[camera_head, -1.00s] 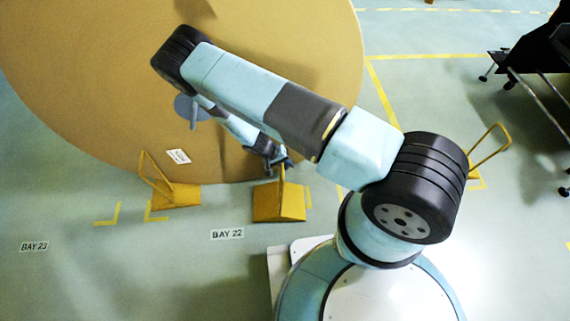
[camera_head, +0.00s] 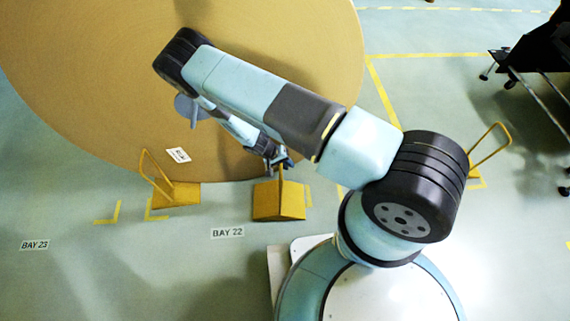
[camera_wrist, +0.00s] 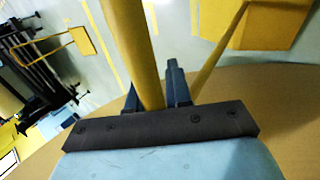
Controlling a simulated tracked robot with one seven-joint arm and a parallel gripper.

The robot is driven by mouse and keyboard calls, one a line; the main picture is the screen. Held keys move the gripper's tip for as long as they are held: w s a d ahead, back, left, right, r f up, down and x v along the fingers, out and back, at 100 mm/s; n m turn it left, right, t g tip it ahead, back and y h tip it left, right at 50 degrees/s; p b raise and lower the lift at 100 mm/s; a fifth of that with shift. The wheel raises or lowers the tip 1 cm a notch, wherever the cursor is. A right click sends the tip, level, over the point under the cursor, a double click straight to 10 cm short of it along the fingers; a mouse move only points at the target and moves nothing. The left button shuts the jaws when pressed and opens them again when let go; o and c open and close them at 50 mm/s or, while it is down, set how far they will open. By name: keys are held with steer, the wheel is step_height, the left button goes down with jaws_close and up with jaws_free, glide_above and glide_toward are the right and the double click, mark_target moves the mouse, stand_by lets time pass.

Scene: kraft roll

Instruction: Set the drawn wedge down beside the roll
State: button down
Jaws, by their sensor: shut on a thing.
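The drawn wedge (camera_head: 279,202) is a yellow block with an upright handle, in front of the big brown kraft roll (camera_head: 110,85) in the head view. My gripper (camera_head: 279,163) is shut on the top of its handle. In the wrist view my gripper (camera_wrist: 158,92) has its two dark fingers on either side of the yellow handle bar (camera_wrist: 138,55). The wedge's body (camera_wrist: 268,22) shows at the upper right there. The wedge looks close to the floor; whether it touches the floor I cannot tell.
A second yellow wedge (camera_head: 175,195) stands at the roll's lower edge, left of mine. A third wedge handle (camera_head: 490,146) shows at the right. Yellow floor marks and a BAY 22 label (camera_head: 227,232) lie nearby. A dark wheeled cart (camera_head: 540,75) stands far right.

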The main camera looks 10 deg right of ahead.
steer(key=shift+d+f, duration=0.25)
steer(key=shift+f, duration=0.3)
stand_by(0.6)
steer(key=c, duration=1)
jaws_free()
steer(key=v, duration=1.4)
steer(key=shift+a+r, duration=0.25)
steer(key=shift+a, duration=0.15)
